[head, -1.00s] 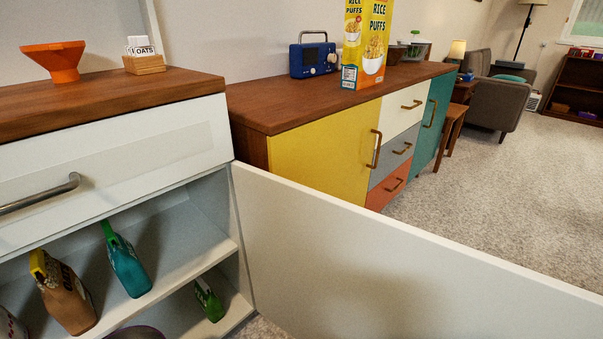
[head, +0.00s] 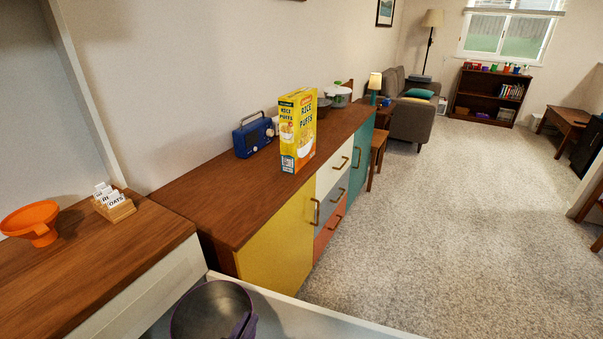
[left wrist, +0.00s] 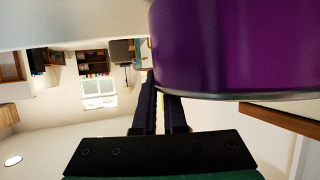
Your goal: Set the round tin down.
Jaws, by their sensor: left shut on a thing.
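The round tin (head: 212,312) shows at the bottom of the head view, in front of the white cabinet. I look down into its dark grey inside; its lower part is cut off by the frame. Its purple outer wall (left wrist: 230,45) fills the upper right of the left wrist view. My left gripper (head: 243,326) is at the tin's right side, shut on its wall. Its dark fingers also show in the left wrist view (left wrist: 160,105), close together at the tin's edge. What lies under the tin is hidden. My right gripper is not in view.
An orange funnel (head: 35,222) and a card box (head: 114,205) stand on the left wooden counter (head: 95,265). A white panel (head: 300,318) runs beside the tin. The sideboard (head: 190,195) bears a blue radio (head: 254,135) and a cereal box (head: 297,130); its near top is clear.

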